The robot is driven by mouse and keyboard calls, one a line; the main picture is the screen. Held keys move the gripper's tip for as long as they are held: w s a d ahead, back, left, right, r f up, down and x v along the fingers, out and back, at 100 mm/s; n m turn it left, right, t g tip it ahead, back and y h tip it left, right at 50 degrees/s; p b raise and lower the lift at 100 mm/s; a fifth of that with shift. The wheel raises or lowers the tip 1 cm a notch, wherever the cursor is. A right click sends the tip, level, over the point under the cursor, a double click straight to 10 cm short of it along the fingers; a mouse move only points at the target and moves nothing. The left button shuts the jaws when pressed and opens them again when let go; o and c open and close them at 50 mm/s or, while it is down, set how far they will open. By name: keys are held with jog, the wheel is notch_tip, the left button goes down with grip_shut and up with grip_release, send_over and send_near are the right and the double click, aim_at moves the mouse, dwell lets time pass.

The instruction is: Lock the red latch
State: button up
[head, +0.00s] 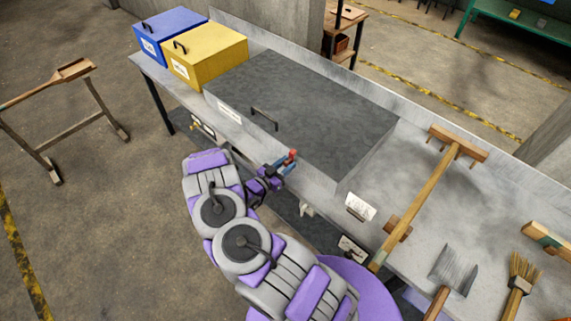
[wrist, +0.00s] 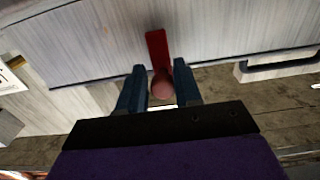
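The red latch (wrist: 157,48) shows in the wrist view as a flat red bar on a pale grey panel, with a rounded reddish knob (wrist: 162,84) at its near end. My gripper (wrist: 160,90) has its two blue fingers apart, one on each side of the knob. A narrow gap shows to the left of the knob; on the right I cannot tell whether the finger touches it. In the head view my gripper (head: 286,167) is at the bench's front edge, by a small red part of the latch (head: 292,155). The gripper hides most of the latch there.
A large dark-topped grey box (head: 310,105) with a black handle sits on the grey workbench (head: 420,190). Yellow (head: 208,55) and blue (head: 170,33) boxes stand at its left. A wooden rake (head: 430,195) and brushes (head: 520,280) lie at right. A wooden stand (head: 60,120) is on the left floor.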

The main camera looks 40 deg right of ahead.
jog(key=shift+o, duration=1.4)
jog(key=shift+r, duration=0.1)
jog(key=shift+w, duration=0.1)
jog(key=shift+a, duration=0.3)
jog(key=s+a, duration=0.1)
jog(key=a, duration=1.6)
jog(key=shift+s, duration=0.15)
